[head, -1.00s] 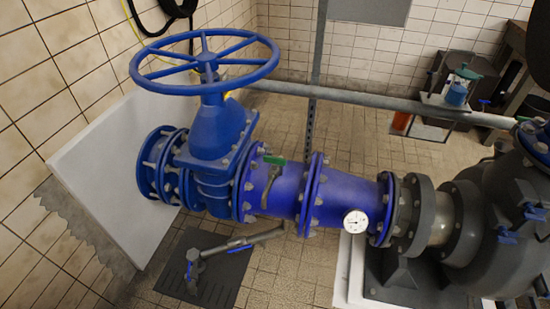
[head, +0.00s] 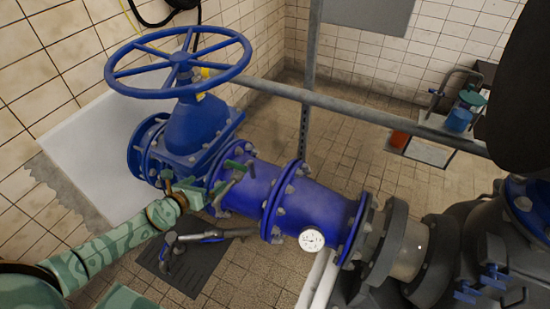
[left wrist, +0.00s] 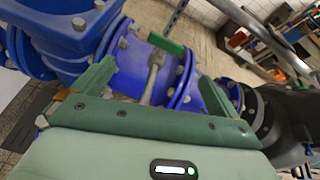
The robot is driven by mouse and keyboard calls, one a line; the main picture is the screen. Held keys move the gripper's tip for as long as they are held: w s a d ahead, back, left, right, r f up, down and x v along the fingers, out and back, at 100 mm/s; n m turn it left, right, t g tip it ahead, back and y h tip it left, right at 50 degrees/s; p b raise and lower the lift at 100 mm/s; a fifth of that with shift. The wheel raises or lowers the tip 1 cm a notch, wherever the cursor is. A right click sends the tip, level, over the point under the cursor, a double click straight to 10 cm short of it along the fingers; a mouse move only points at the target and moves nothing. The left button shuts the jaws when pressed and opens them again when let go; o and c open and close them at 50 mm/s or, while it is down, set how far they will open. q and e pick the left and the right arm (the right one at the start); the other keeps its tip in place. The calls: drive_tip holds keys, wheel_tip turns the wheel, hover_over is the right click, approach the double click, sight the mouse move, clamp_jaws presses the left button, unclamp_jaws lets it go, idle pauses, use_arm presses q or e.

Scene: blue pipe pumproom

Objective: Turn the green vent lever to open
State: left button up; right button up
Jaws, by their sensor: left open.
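The green vent lever (head: 237,165) is on top of the blue pipe, right of the valve with the large handwheel. In the left wrist view, its green handle (left wrist: 167,43) and grey metal stem (left wrist: 153,76) show clearly. My left gripper (head: 226,173) has come in from the left, close to the lever. In the left wrist view, my left gripper (left wrist: 157,74) is open, with one finger on each side of the stem. Its fingers look apart from the lever; how far it sits beyond them I cannot tell. My right gripper is not in view.
The blue handwheel (head: 180,68) stands above and left of the lever. A white gauge (head: 312,239) sits on the pipe to the right. A grey rail (head: 350,112) runs behind the pipe. A dark mat (head: 190,262) with a tool lies on the floor below.

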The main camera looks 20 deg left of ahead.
use_arm(q)
drive_tip(key=w+m, duration=0.1)
drive_tip(key=w+d+m+b, duration=0.1)
drive_tip(key=m, duration=0.1)
drive_tip(key=shift+d+f, duration=0.1)
drive_tip(key=shift+f, duration=0.2)
drive_tip(key=b, duration=0.3)
approach(235, 164)
drive_tip(key=shift+w+f, duration=1.1)
drive_tip(key=shift+f, duration=0.05)
drive_tip(key=shift+b+x, duration=0.85)
drive_tip(key=shift+x, duration=0.05)
drive_tip(key=b+x, duration=0.2)
drive_tip(key=x, duration=0.1)
drive_tip(key=shift+w+d, duration=0.25)
drive_tip(key=shift+w, duration=0.1)
drive_tip(key=shift+b+x, duration=0.6)
drive_tip(key=shift+x, duration=0.35)
drive_tip(key=shift+w+r, duration=0.2)
drive_tip(key=shift+w, duration=0.1)
drive_tip(key=shift+r, duration=0.15)
drive_tip(key=c, duration=1)
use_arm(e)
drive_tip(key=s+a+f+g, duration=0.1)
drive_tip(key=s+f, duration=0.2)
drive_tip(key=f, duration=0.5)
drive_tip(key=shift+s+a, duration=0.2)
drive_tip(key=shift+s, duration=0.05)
